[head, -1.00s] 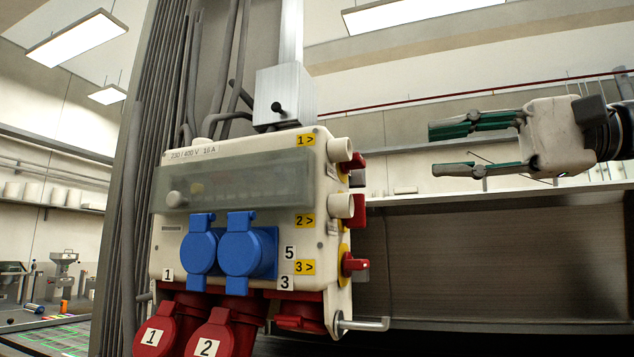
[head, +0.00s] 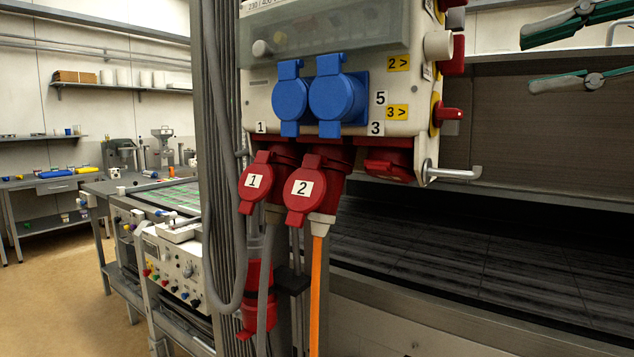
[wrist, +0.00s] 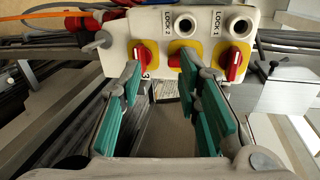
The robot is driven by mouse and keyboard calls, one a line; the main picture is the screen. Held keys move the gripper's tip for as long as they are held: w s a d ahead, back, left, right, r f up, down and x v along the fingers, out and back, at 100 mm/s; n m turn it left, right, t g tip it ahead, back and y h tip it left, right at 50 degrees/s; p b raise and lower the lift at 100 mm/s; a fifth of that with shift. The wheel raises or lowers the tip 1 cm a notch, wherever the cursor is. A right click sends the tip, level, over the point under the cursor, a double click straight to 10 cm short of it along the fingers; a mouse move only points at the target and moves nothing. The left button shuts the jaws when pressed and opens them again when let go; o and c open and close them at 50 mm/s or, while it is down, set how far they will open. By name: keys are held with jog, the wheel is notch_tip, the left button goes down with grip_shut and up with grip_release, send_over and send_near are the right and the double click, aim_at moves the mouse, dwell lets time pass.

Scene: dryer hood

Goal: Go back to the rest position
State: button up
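My gripper (head: 578,54) shows at the upper right edge of the head view, partly cut off. Its green-padded fingers are spread apart with nothing between them. In the wrist view my gripper (wrist: 165,105) is also open and empty. It faces the side of the power distribution box (wrist: 150,30), which carries red rotary switches on yellow plates and white lock cylinders. In the head view the box (head: 285,100) hangs left of my gripper, with a visible gap between them.
Blue sockets (head: 338,98) and red sockets (head: 303,190) sit on the box's front and underside. An orange cable (head: 316,290) hangs below. A hooked metal handle (head: 455,172) sticks out at the box's lower right. A dark hood interior (head: 480,250) lies to the right, workbenches to the left.

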jog(key=s+a+f+n+g+h+p, duration=0.1)
jog(key=s+a+f+n+g+h, duration=0.2)
jog(key=f, duration=0.7)
jog(key=s+a+f+g+h+p, duration=0.1)
jog(key=s+a+f+g+h, duration=0.2)
jog(key=f, duration=0.8)
jog(key=s+f+n+h+p, duration=0.1)
jog(key=s+f+n+h, duration=0.1)
jog(key=f, duration=0.3)
jog(key=s+d+f+n+t+h+p, duration=0.1)
jog(key=s+f+n+h, duration=0.1)
jog(key=s+f+h, duration=0.1)
notch_tip(320, 180, down, 3)
jog(key=shift+s+d+r+n+h, duration=0.15)
jog(key=shift+s+n+h, duration=0.25)
jog(key=shift+h, duration=0.4)
